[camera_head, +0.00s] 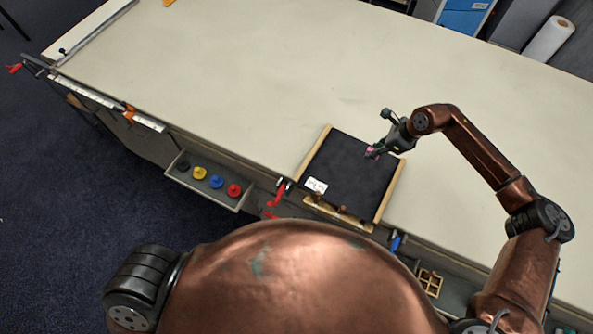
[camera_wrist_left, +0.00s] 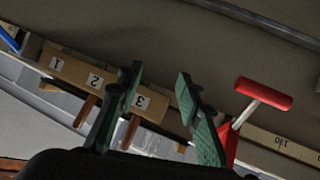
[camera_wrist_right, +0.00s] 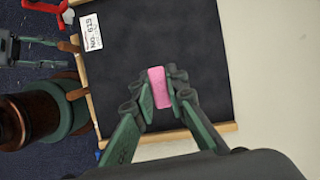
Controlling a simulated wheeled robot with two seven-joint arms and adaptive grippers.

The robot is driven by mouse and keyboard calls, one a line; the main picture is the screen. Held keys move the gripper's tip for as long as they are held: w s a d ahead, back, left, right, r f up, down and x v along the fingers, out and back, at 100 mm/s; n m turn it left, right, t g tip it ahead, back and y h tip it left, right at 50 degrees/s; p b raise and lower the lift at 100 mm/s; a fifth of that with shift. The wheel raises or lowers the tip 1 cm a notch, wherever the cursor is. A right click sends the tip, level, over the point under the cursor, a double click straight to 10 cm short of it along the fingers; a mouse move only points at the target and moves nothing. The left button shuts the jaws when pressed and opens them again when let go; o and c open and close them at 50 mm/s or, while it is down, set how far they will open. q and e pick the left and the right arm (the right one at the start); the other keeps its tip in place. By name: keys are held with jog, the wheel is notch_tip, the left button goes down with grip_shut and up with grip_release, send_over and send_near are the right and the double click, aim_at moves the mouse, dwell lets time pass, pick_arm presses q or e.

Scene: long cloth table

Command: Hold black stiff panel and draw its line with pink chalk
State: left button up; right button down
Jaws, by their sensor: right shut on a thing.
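The black panel (camera_head: 345,165), with a white label, lies in a wooden frame at the table's front edge. It also shows in the right wrist view (camera_wrist_right: 195,50), plain black apart from the label. My right gripper (camera_head: 373,153) is over the panel's far right part, shut on the pink chalk (camera_wrist_right: 158,88), which points away from the gripper. I cannot tell if the chalk touches the panel. My left gripper (camera_wrist_left: 158,82) shows in the left wrist view, open and empty, in front of a wooden strip numbered 1, 2, 3 with pegs (camera_wrist_left: 95,78). My body hides it in the head view.
A red-handled clamp (camera_wrist_left: 262,94) is just right of my left gripper's fingers. A tray with coloured knobs (camera_head: 208,180) hangs at the table's front, left of the panel. A blue clamp handle (camera_head: 396,242) is below the frame's right corner. The table (camera_head: 250,80) beyond the panel is clear.

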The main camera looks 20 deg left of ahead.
pick_arm(q)
jog(key=w+r+t, duration=0.3)
jog(key=w+r, duration=0.6)
jog(key=r, duration=0.3)
jog(key=y, duration=0.3)
send_near(312, 153)
jog(key=s, duration=0.1)
jog(key=s+r, duration=0.1)
jog(key=shift+s+a+r+n+g, duration=0.25)
jog(key=shift+s+r+n+g, duration=0.05)
jog(key=shift+s+r+n, duration=0.1)
jog(key=shift+w+a+f, duration=0.1)
jog(key=shift+w+f, duration=0.05)
jog(key=shift+w, duration=0.4)
jog(key=x, duration=1.1)
jog(key=shift+f, duration=0.1)
jog(key=shift+c, duration=0.6)
grip_shut()
